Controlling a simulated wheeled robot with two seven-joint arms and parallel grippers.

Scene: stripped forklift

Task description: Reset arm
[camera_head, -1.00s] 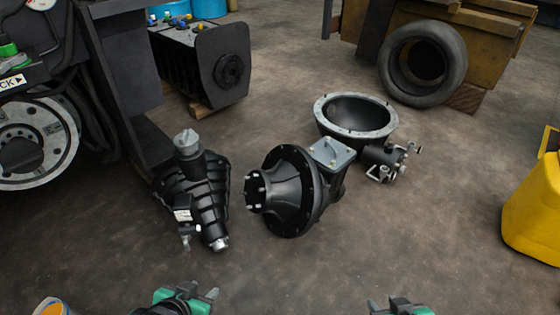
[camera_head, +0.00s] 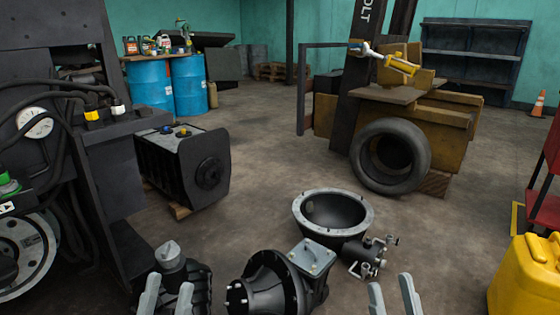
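My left gripper (camera_head: 167,297) shows at the bottom of the head view, left of centre. Its two grey fingers point up and stand apart with nothing between them. It overlaps the black ribbed part (camera_head: 190,283) with a grey cap, hiding some of it. My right gripper (camera_head: 393,297) is at the bottom, right of centre. Its two fingers are also apart and empty, with floor behind them. The bodies of both grippers are cut off by the lower edge.
A black flanged housing (camera_head: 270,285) and a round open bell casing (camera_head: 334,213) lie on the floor ahead. A black battery-like block (camera_head: 182,167) stands left. The stripped forklift (camera_head: 420,125) with its tyre (camera_head: 390,157) is behind. A yellow canister (camera_head: 527,280) stands right. Middle floor is clear.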

